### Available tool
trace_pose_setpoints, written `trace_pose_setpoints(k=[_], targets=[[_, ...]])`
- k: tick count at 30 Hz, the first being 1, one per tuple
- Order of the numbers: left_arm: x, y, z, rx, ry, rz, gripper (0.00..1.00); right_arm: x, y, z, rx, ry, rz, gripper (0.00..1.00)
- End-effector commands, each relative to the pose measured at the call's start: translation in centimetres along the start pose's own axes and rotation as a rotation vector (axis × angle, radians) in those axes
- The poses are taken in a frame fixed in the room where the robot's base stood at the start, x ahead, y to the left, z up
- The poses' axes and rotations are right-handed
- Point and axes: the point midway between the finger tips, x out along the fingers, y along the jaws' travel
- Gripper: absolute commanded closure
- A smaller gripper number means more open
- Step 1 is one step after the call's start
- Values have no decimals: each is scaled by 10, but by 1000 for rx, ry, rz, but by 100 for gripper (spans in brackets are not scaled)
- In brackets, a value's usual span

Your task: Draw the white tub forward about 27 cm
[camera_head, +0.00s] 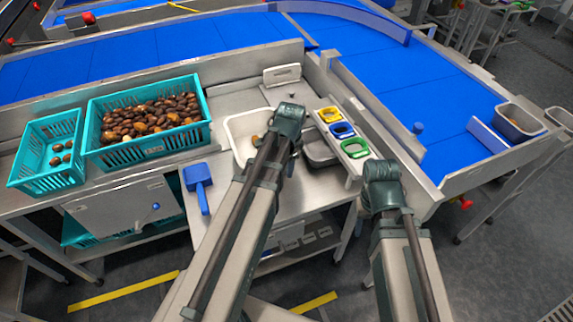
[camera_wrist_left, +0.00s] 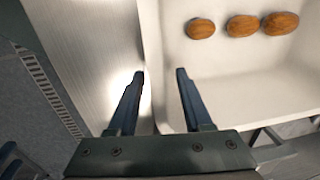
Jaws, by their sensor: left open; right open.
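The white tub (camera_head: 234,134) stands on the steel bench, partly hidden behind my left arm. In the left wrist view, the tub (camera_wrist_left: 225,85) fills the right side, with three brown dates (camera_wrist_left: 242,25) in it. My left gripper (camera_wrist_left: 160,73) is open, its two fingers on either side of the tub's side wall. I cannot tell whether they touch it. In the head view, my left gripper (camera_head: 289,118) is over the tub's right part, its fingers hidden. My right gripper (camera_head: 382,172) is right of the tub, beside the coloured bins, its fingers hidden from view.
Teal crates of dates (camera_head: 150,148) and (camera_head: 48,180) stand at the left. A blue scoop (camera_head: 199,183) lies left of the tub. A grey tub (camera_head: 320,150) and a rack of yellow, blue and green holders (camera_head: 342,131) stand to the right. Blue conveyors (camera_head: 410,75) run behind.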

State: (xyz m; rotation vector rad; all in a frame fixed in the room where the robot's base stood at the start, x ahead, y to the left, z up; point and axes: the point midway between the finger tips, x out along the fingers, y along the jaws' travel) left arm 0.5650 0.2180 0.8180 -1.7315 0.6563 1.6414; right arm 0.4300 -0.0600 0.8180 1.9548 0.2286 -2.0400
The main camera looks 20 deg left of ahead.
Motion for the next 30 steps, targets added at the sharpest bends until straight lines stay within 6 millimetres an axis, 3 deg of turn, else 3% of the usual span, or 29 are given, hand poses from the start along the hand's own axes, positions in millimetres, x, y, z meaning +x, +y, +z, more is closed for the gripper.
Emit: trace_pose_setpoints(k=[1,21,30], targets=[[-12,0,0,0,0,0,50,-12,1,1,0,0,0,50],[-112,0,0,1,0,1,50,-110,10,6,0,0,0,50],[-122,0,0,0,0,1,50,-120,12,7,0,0,0,50]])
